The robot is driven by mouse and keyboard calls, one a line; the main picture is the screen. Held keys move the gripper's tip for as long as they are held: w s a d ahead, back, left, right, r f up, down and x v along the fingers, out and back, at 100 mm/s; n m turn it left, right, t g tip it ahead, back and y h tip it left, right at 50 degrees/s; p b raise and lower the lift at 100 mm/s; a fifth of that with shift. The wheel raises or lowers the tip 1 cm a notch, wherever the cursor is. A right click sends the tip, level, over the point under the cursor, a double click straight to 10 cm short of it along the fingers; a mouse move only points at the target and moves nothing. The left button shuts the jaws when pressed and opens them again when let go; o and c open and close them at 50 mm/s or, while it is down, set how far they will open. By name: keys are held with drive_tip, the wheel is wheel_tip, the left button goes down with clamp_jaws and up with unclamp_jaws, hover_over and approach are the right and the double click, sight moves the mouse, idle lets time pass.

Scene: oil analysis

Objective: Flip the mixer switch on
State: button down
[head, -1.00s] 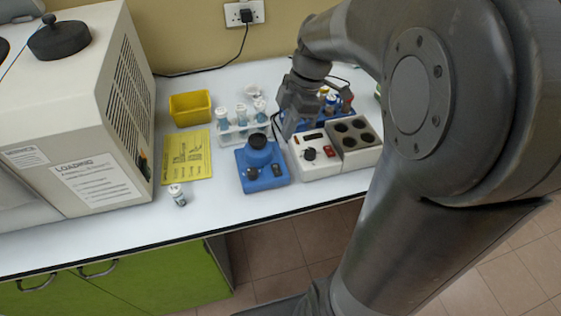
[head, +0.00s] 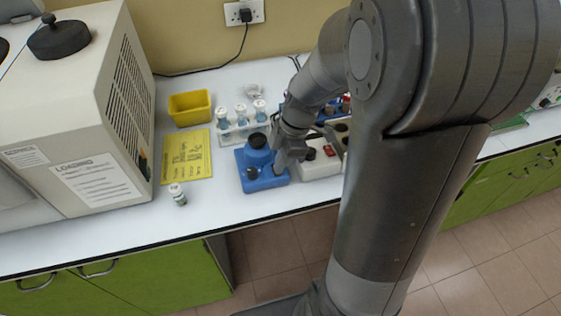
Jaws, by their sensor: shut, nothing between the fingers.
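The mixer (head: 262,182) is a small blue box on the bench with a dark round cup on top (head: 258,142) and a black knob (head: 252,173) on its front left. In the earlier frame a dark switch shows at its front right; my gripper now covers or crowds that spot. My gripper (head: 281,168) is shut and empty, pointing down at the mixer's right side. I cannot tell whether its fingertips touch the mixer or the switch, nor the switch's position.
A white heater block (head: 318,170) with a red switch stands close on the right, partly behind my arm. A vial rack (head: 240,133) stands behind the mixer. A lone vial (head: 177,194), yellow sheet (head: 187,158), yellow bin (head: 190,108) and large machine (head: 75,120) are left.

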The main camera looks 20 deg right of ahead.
drive_tip(key=shift+s+f, duration=0.15)
drive_tip(key=shift+f, duration=0.1)
drive_tip(key=shift+w+r, duration=0.25)
drive_tip(key=shift+w, duration=0.55)
drive_tip(key=shift+r, duration=0.1)
